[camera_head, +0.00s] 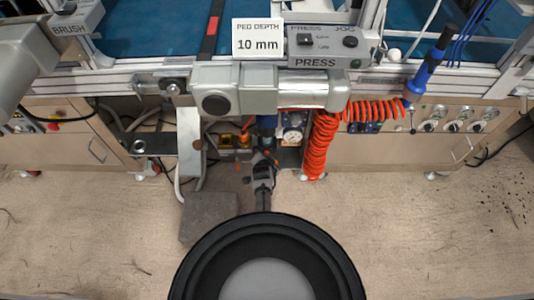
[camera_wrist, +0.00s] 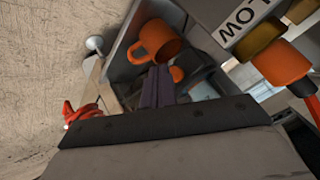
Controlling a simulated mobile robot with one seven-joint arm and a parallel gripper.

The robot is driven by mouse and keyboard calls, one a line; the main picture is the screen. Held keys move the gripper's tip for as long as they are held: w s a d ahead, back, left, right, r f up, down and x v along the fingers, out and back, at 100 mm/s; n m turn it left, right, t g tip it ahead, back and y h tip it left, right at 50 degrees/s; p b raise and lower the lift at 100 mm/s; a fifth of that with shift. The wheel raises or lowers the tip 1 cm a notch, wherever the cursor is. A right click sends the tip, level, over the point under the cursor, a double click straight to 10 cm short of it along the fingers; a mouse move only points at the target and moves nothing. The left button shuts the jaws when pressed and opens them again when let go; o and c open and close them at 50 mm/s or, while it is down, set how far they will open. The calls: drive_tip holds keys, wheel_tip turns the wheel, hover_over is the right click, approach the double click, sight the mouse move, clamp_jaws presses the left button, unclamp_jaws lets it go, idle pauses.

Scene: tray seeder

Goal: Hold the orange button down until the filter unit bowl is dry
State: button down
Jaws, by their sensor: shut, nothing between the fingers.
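In the wrist view my gripper (camera_wrist: 158,70) has its dark fingers together with nothing between them. The tips are just below an orange cup-shaped part (camera_wrist: 155,40). A small orange part (camera_wrist: 177,74) shows right beside the tips; I cannot tell whether it is the button or whether they touch. A dark, smooth shape (camera_wrist: 206,86) behind the fingers may be the filter unit bowl; any water in it cannot be made out. In the head view the filter area is small and partly covered by my arm, beside a round gauge (camera_head: 292,137).
A coiled orange hose (camera_head: 318,145) hangs right of the gauge. Wooden cabinets (camera_head: 375,150) stand on both sides under the machine frame. A grey block (camera_head: 208,216) lies on the floor. In the wrist view a larger orange knob (camera_wrist: 281,62) sits below a "LOW" label (camera_wrist: 245,18).

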drive_tip(key=shift+w, duration=0.35)
drive_tip(key=shift+w+b, duration=0.4)
idle(1.8)
drive_tip(key=shift+s, duration=0.1)
idle(1.5)
drive_tip(key=shift+s+p, duration=0.45)
drive_tip(key=shift+s, duration=0.3)
drive_tip(key=s+p, duration=0.2)
drive_tip(key=s, duration=0.3)
idle(0.6)
